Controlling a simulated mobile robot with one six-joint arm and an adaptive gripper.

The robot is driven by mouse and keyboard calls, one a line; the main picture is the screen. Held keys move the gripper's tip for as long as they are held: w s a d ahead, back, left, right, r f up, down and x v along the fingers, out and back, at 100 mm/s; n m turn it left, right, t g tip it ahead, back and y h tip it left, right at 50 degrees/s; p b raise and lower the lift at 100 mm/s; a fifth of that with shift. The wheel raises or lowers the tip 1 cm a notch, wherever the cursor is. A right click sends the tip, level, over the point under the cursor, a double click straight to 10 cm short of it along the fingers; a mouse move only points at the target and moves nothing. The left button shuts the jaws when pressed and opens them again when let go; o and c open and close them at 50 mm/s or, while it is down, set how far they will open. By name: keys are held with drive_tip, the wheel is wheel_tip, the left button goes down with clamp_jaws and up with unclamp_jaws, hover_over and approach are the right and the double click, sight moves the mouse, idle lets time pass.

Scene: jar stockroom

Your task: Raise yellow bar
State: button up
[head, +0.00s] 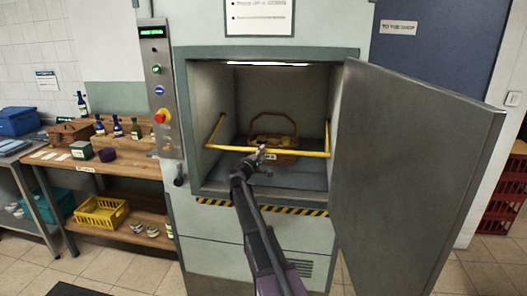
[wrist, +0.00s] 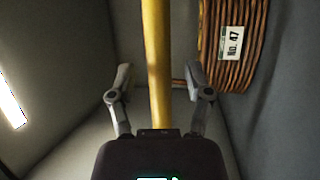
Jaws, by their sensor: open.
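The yellow bar (head: 300,153) crosses the front of the open lift compartment, low down, with side arms running back along both walls. In the wrist view the bar (wrist: 157,60) runs lengthwise between the two fingers of my gripper (wrist: 159,88). The fingers stand apart, one on each side of the bar, with visible gaps. In the head view my gripper (head: 262,153) is at the middle of the bar. A wicker basket (head: 287,141) stands inside the compartment behind the bar; it shows in the wrist view (wrist: 234,55) with a tag reading No. 47.
The grey compartment door (head: 400,180) stands open at the right. A control panel (head: 161,95) with a red knob is on the left. A wooden shelf (head: 135,172) with bottles, boxes and a yellow crate (head: 101,212) stands further left. Tiled floor is free in front.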

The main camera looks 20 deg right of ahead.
drive_tip(key=shift+x, duration=0.9)
drive_tip(key=shift+c, duration=0.3)
